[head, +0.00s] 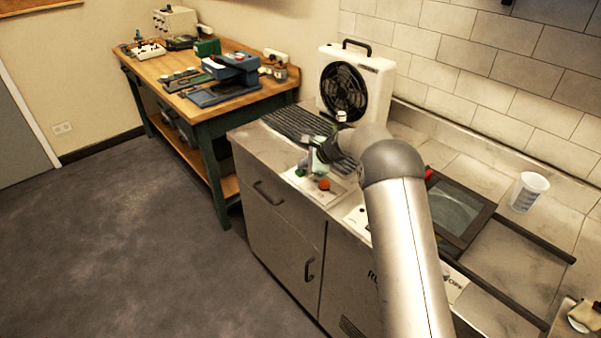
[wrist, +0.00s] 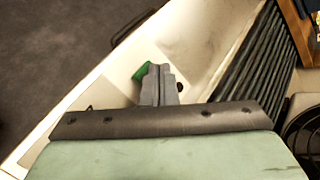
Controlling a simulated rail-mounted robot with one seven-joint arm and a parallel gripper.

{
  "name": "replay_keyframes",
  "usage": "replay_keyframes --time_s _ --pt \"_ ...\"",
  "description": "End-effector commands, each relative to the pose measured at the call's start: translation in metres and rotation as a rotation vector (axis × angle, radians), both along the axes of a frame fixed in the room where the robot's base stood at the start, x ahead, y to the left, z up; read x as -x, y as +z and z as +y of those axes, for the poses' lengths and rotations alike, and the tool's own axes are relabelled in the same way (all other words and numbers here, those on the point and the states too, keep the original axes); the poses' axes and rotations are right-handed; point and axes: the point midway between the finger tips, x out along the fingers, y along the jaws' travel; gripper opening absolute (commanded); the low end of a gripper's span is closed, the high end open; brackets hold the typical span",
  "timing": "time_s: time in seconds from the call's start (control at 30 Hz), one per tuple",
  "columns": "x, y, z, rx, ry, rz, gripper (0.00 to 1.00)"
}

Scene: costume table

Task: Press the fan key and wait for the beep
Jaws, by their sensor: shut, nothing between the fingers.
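A white box fan (head: 343,90) with a dark round grille and a black handle stands at the back of the steel counter. A pale control plate (head: 335,192) on the counter's front part carries an orange-red knob (head: 324,184) and a green key (wrist: 142,71). Which control is the fan key cannot be read. My gripper (head: 311,167) is shut and empty, pointing down over the plate. In the wrist view its closed fingertips (wrist: 158,70) overlap the right side of the green key. Whether they touch or press it cannot be told.
A dark ribbed mat (head: 297,122) lies between the plate and the fan. A white cup (head: 529,191) stands at the right, beyond a dark-framed glass panel (head: 457,213). A wooden workbench (head: 180,94) with tools stands at the left. The floor in front is clear.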

Motion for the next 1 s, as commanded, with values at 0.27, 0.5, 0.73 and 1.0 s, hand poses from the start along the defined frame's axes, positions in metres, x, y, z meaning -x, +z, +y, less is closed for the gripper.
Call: replay_keyframes --time_s 0.27,0.5,0.73,1.0 --pt "0.0 0.0004 0.0003 -0.001 0.001 0.0 0.0" --pt "0.0001 -0.0021 0.0003 -0.001 0.001 0.0 0.0" --pt "0.0001 -0.0049 0.0003 -0.001 0.001 0.0 0.0" --pt "0.0002 -0.0084 0.0004 -0.001 0.0 0.001 0.0"
